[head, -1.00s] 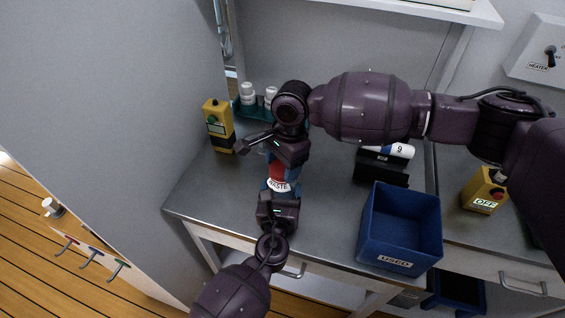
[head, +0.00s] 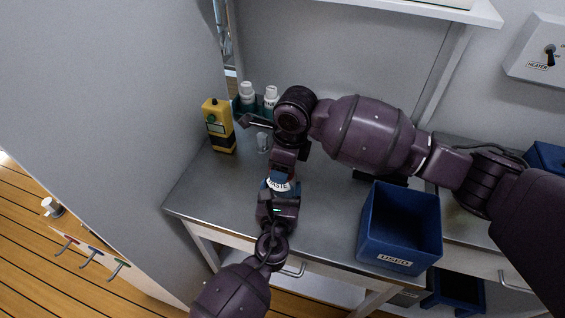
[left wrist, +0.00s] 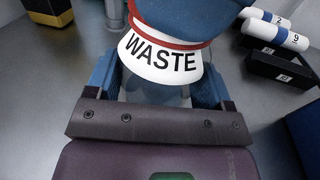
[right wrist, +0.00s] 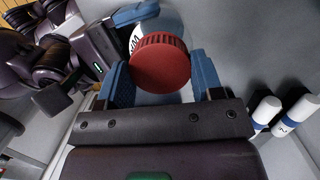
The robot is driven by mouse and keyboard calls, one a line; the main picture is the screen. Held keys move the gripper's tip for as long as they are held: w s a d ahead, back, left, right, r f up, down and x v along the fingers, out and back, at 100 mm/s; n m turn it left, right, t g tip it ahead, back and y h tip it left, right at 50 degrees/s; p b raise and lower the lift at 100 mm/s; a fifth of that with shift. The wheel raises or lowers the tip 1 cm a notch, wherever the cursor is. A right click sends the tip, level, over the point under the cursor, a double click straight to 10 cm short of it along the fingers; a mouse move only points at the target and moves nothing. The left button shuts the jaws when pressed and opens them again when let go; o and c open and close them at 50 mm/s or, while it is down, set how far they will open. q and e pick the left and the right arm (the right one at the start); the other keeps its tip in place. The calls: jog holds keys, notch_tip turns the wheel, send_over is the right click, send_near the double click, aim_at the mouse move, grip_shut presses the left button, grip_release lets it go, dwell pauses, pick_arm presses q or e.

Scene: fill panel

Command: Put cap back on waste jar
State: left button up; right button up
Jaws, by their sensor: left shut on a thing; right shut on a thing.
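The waste jar, with a white WASTE label, stands upright at the table's front left; its label shows in the head view (head: 278,184) and the left wrist view (left wrist: 160,55). My left gripper (head: 277,203) is shut on the jar from the front, its blue fingers on both sides in the left wrist view (left wrist: 157,82). The ribbed red cap (right wrist: 160,63) sits between the blue fingers of my right gripper (right wrist: 162,75), shut on it over the jar top. In the head view my right gripper (head: 284,168) hides the cap. I cannot tell whether the cap is threaded.
A yellow device (head: 219,126) and white-capped bottles (head: 247,93) stand at the back left, with a small clear vessel (head: 262,142) near them. A blue USED bin (head: 391,264) stands right of the jar.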

jog(key=o, duration=0.9)
jog(key=shift+r, duration=2.25)
jog(key=shift+c, duration=0.5)
